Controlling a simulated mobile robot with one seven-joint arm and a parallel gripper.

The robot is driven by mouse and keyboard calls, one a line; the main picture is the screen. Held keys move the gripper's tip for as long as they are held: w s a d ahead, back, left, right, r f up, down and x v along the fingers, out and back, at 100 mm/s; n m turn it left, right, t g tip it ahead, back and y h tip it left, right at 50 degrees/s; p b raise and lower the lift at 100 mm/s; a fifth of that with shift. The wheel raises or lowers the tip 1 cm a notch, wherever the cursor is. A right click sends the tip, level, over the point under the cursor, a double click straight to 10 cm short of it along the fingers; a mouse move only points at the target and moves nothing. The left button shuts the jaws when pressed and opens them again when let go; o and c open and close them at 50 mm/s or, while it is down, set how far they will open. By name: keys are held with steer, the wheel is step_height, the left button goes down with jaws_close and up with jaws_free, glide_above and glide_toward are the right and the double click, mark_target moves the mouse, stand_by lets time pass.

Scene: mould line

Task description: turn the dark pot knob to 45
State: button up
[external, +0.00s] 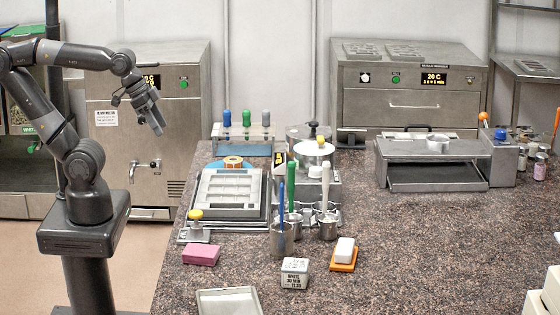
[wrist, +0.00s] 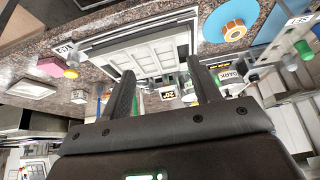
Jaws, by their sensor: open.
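The melting unit (external: 322,190) stands on the counter behind the tool cups, with a dark-topped pot (external: 312,130) at its back and a white-topped pot (external: 314,152) in front. In the wrist view, a DARK label (wrist: 230,73) and a lit display reading about 20 (wrist: 168,95) show on it. The dark pot's knob and its setting cannot be made out clearly. My gripper (external: 160,130) is open and empty, raised left of the counter, well apart from the unit. Its two fingers (wrist: 160,68) frame the mould tray in the wrist view.
A pale mould tray (external: 230,190) lies left of the unit. Cups with tall blue, green and white handles (external: 283,240) stand in front. A bottle rack (external: 243,140) is behind. A steel press-like unit (external: 430,165) stands right.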

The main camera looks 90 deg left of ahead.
steer(key=w+a+r, duration=0.3)
steer(key=w, duration=0.4)
steer(key=w+a+r+g, duration=0.1)
steer(key=w+a+r, duration=0.15)
steer(key=w, duration=0.55)
steer(key=w+a+r, duration=0.2)
steer(key=w+a, duration=0.2)
steer(key=w, duration=0.3)
steer(key=w+a+f, duration=0.2)
steer(key=w+a, duration=0.8)
steer(key=w+a+f+m, duration=0.1)
steer(key=w+a+f, duration=0.3)
steer(key=a, duration=0.3)
steer(key=w+a+f, duration=0.3)
steer(key=w+a, duration=0.1)
steer(key=a, duration=0.3)
steer(key=x, duration=1)
steer(key=shift+d, duration=0.15)
steer(key=c, duration=1)
